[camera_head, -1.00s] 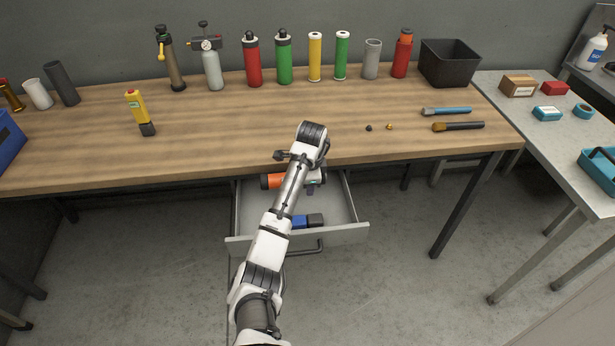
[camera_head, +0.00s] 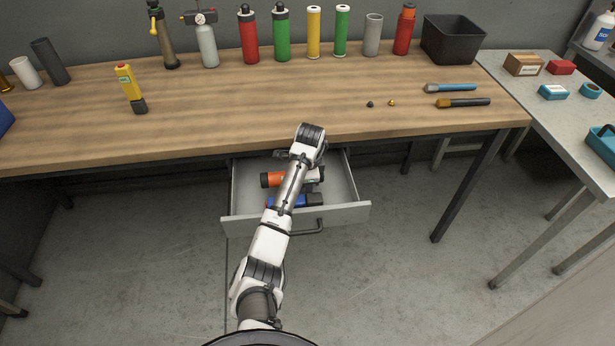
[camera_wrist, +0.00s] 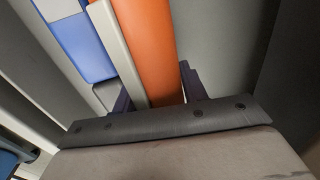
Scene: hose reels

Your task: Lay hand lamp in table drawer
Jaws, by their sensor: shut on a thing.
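The orange hand lamp (camera_head: 272,180) with a black end is in or just above the open table drawer (camera_head: 343,213). My gripper (camera_wrist: 156,92) is shut on its orange body, one dark finger on each side, in the wrist view (camera_wrist: 148,45). A pale strip runs along the lamp's left side there. In the head view my arm covers the lamp's middle and my fingertips. I cannot tell whether the lamp touches the drawer floor.
A blue item (camera_head: 312,199) with a black end lies in the drawer near its front, close beside the lamp; it shows in the wrist view (camera_wrist: 82,45). The wooden table (camera_head: 215,120) overhangs the drawer's back. The drawer's right side is free.

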